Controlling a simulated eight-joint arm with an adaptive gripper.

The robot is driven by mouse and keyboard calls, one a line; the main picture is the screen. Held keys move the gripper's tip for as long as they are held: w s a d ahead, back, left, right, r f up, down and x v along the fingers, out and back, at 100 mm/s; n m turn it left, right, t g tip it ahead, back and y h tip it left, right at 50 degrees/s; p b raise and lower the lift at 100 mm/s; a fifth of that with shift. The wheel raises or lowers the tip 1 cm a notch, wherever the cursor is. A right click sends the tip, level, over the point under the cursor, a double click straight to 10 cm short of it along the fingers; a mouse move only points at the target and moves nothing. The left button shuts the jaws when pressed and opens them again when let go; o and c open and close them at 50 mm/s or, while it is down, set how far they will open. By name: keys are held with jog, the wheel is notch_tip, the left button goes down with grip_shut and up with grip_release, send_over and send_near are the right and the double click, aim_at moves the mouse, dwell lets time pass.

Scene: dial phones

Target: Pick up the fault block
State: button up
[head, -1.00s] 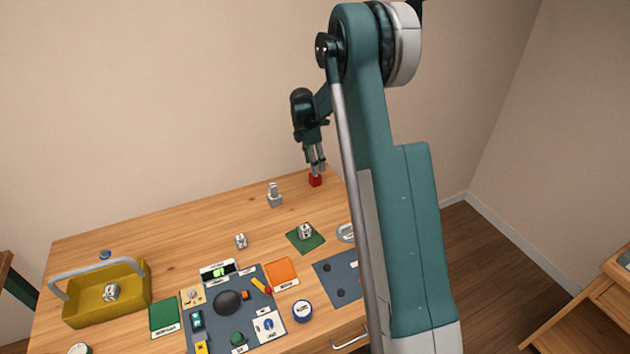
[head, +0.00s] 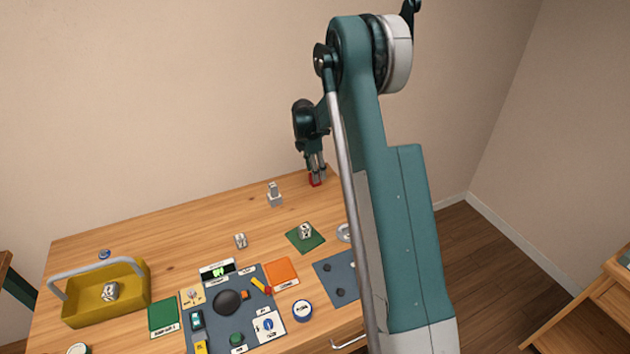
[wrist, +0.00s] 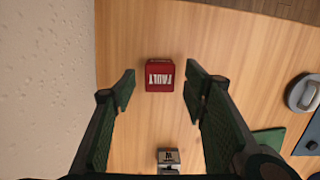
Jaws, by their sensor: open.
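The fault block (wrist: 159,76) is a small red block with white FAULT lettering, upside down in the wrist view. It sits on the wooden table near the back edge. In the head view the block (head: 315,181) shows partly behind the fingers. My gripper (head: 316,182) is lowered over it with its fingers apart. In the wrist view my gripper (wrist: 160,82) is open, with one finger on each side of the block and a gap on both sides. The fingers do not appear to touch it.
A grey metal piece (head: 275,196) stands left of the block. A die-like block (head: 305,231) sits on a green mat (head: 318,243). A yellow basket (head: 135,302) and a dark panel (head: 255,297) lie farther left and forward. The wall is close behind.

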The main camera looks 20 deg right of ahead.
jog(key=shift+d+f, duration=0.2)
jog(key=shift+f, duration=1.2)
jog(key=c, duration=1)
